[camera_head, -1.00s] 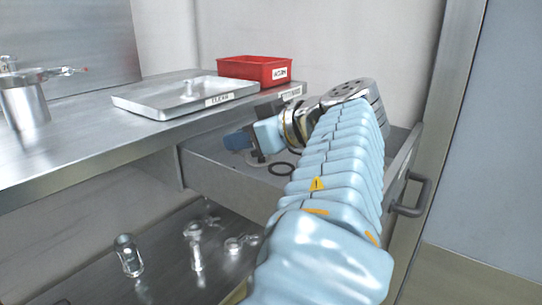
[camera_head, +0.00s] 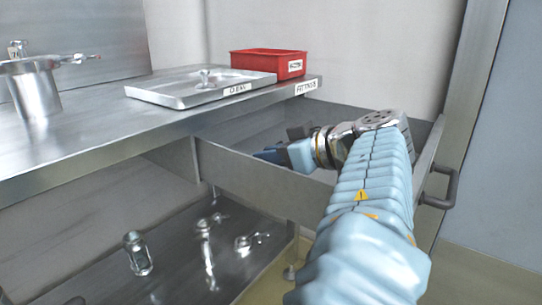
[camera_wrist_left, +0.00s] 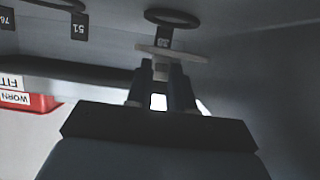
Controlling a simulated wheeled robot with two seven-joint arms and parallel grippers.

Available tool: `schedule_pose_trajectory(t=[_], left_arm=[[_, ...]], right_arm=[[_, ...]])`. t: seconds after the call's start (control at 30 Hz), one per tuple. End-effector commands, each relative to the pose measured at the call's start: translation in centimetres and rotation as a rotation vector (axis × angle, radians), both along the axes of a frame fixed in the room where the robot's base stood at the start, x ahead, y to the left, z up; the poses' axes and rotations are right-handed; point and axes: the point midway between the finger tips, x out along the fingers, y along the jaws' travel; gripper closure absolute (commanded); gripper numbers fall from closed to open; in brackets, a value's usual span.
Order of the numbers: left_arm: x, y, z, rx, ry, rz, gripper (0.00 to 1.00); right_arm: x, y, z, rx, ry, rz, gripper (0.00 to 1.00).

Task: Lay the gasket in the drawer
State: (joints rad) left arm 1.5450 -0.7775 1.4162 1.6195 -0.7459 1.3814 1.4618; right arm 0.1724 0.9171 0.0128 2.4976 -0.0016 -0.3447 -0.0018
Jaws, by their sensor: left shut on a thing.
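My left gripper (camera_head: 272,155) reaches into the open drawer (camera_head: 255,185); its tips are partly hidden behind the drawer's near wall in the head view. In the left wrist view its fingers (camera_wrist_left: 160,82) are shut on a thin pale flat piece, seen nearly edge-on, which looks like the gasket (camera_wrist_left: 185,55). The gasket lies across the fingertips, close to a dark ring (camera_wrist_left: 172,17) and a small numbered tag (camera_wrist_left: 164,40) inside the drawer. I cannot tell whether the gasket touches the drawer floor. My right gripper is not in view.
More numbered tags, one reading 51 (camera_wrist_left: 80,27), are in the drawer. A steel tray (camera_head: 185,92) and a red bin (camera_head: 268,63) stand on the bench (camera_head: 110,130) above. Several metal fittings lie on the lower shelf (camera_head: 180,265). The drawer handle (camera_head: 448,190) is at the right.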

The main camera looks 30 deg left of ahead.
Motion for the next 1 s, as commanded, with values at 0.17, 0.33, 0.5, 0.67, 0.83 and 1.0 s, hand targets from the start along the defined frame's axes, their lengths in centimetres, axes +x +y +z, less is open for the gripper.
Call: schedule_pose_trajectory(t=[0.17,0.33,0.5,0.67,0.83,1.0], left_arm=[[0.0,0.0,-0.6,0.0,-0.001,0.0,1.0],[0.0,0.0,-0.7,0.0,0.0,0.0,1.0],[0.0,0.0,-0.7,0.0,0.0,0.0,0.55],[0.0,0.0,-0.7,0.0,0.0,0.0,0.53],[0.0,0.0,-0.4,0.0,0.0,0.0,0.53],[0.0,-0.3,1.4,0.002,0.0,-0.001,0.53]], right_arm=[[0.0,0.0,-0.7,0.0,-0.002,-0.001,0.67],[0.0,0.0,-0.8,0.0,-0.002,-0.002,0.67],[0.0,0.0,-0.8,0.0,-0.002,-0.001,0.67],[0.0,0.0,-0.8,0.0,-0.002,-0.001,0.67],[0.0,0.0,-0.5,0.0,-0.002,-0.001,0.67],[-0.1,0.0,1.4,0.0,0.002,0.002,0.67]])
